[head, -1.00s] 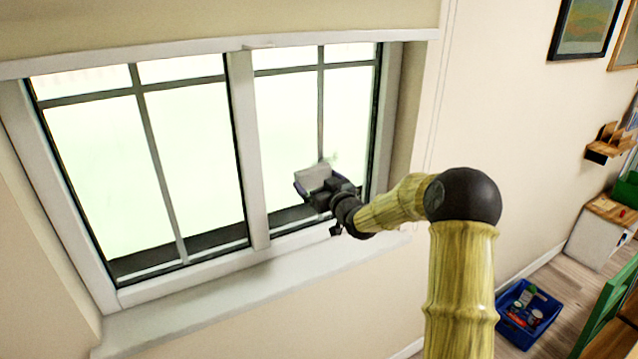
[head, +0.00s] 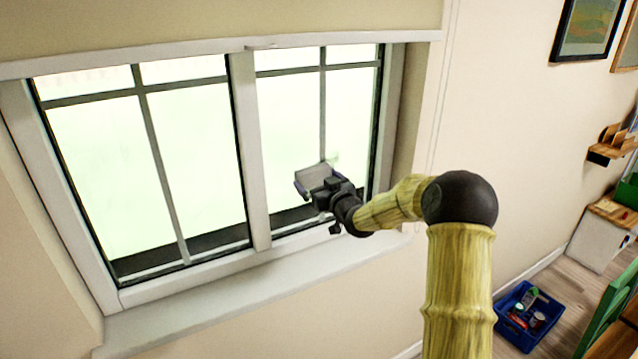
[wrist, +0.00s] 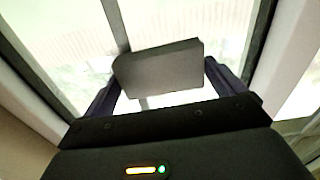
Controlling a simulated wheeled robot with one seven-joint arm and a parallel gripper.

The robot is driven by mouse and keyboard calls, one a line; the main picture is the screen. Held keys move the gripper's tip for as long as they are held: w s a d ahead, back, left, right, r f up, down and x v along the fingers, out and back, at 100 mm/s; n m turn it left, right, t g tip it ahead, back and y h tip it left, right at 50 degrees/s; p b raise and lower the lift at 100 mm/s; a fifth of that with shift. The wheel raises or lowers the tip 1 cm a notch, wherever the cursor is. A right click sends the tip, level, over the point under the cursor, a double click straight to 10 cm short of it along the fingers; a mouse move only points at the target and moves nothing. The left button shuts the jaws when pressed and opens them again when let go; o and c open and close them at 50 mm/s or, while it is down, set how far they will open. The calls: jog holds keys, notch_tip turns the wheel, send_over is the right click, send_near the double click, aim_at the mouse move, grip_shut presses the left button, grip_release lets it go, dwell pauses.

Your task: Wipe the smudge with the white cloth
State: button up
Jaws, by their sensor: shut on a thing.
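The white cloth (head: 314,173) looks like a pale grey flat pad in front of the right window pane. It also shows in the wrist view (wrist: 158,70), between the two dark fingers. My gripper (head: 318,183) is shut on it, with a finger at each side in the wrist view (wrist: 163,75). A faint greenish smudge (head: 333,157) shows on the right pane, just above and right of the cloth. I cannot tell whether the cloth touches the glass.
The window frame's middle post (head: 247,150) stands left of my gripper, and a thin dark bar crosses the right pane behind it. The pale sill (head: 200,300) below is clear. A blue crate (head: 528,335) with small items stands on the floor at right.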

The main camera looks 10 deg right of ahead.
jog(key=shift+w+a, duration=0.15)
jog(key=shift+w, duration=0.2)
jog(key=shift+w+d, duration=0.25)
jog(key=shift+d, duration=0.65)
jog(key=shift+w+d, duration=0.2)
jog(key=shift+d, duration=0.65)
jog(key=shift+w+d+p, duration=0.35)
jog(key=shift+d+p, duration=0.05)
jog(key=shift+d, duration=0.45)
jog(key=shift+w+d+p, duration=0.3)
jog(key=shift+d+p, duration=0.1)
jog(key=shift+d, duration=0.4)
jog(key=shift+w+d+r+p, duration=0.1)
jog(key=shift+w+d+p, duration=0.15)
jog(key=shift+d, duration=0.3)
jog(key=shift+w+d+r+p, duration=0.15)
jog(key=shift+d+p, duration=0.1)
jog(key=shift+d, duration=0.3)
jog(key=shift+w+d+f, duration=0.15)
jog(key=shift+d+f, duration=0.05)
jog(key=shift+d, duration=0.5)
